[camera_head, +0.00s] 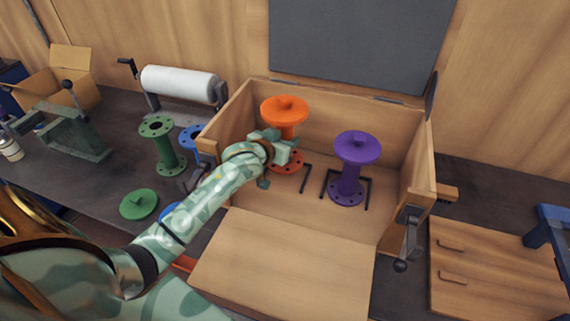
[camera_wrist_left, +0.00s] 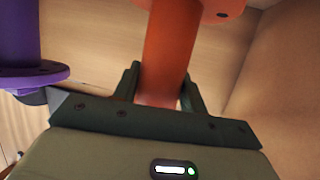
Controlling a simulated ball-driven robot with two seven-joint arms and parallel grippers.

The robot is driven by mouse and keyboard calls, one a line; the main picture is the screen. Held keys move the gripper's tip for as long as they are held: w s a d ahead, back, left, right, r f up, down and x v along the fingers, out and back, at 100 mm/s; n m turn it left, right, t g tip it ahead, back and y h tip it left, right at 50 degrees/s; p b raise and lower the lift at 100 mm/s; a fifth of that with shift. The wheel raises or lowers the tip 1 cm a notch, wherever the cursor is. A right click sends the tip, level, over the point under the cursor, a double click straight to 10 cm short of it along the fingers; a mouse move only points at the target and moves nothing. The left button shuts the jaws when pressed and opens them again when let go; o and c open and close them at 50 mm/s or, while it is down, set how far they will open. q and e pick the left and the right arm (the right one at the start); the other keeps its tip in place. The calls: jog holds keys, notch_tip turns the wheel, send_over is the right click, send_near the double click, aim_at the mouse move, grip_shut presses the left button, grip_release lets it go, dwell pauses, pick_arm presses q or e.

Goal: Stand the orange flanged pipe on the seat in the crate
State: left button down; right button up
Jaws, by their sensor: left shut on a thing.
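The orange flanged pipe (camera_head: 285,110) is upright inside the open wooden crate (camera_head: 410,165), in its left part. A lid with a knob covers its top flange. My left gripper (camera_head: 284,146) is shut on the pipe's shaft, which also shows between the fingers in the left wrist view (camera_wrist_left: 170,50). The pipe's lower flange is partly hidden by the gripper. A black bracket (camera_head: 305,178) on the crate floor, seemingly part of the seat, stands just right of that flange. I cannot tell whether the flange touches the floor.
A purple flanged pipe (camera_head: 349,175) stands between black brackets to the right in the crate. Left of the crate are a green flanged pipe (camera_head: 164,148), a blue one (camera_head: 192,141) and a green lid (camera_head: 139,204). The crate's front flap (camera_head: 285,265) is down.

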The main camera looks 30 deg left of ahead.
pick_arm(q)
jog(key=f, duration=0.2)
jog(key=shift+w+f+b, duration=0.25)
jog(key=shift+f+b, duration=0.05)
jog(key=shift+f, duration=0.35)
jog(key=shift+f+b, duration=0.55)
jog(key=shift+f, duration=1.05)
jog(key=shift+s, duration=0.1)
jog(key=c, duration=0.8)
grip_release()
jog(key=shift+f, duration=0.15)
jog(key=shift+s+d+r, duration=0.1)
jog(key=shift+s+r, duration=0.15)
jog(key=shift+s, duration=0.15)
jog(key=p+v, duration=0.3)
jog(key=v, duration=0.8)
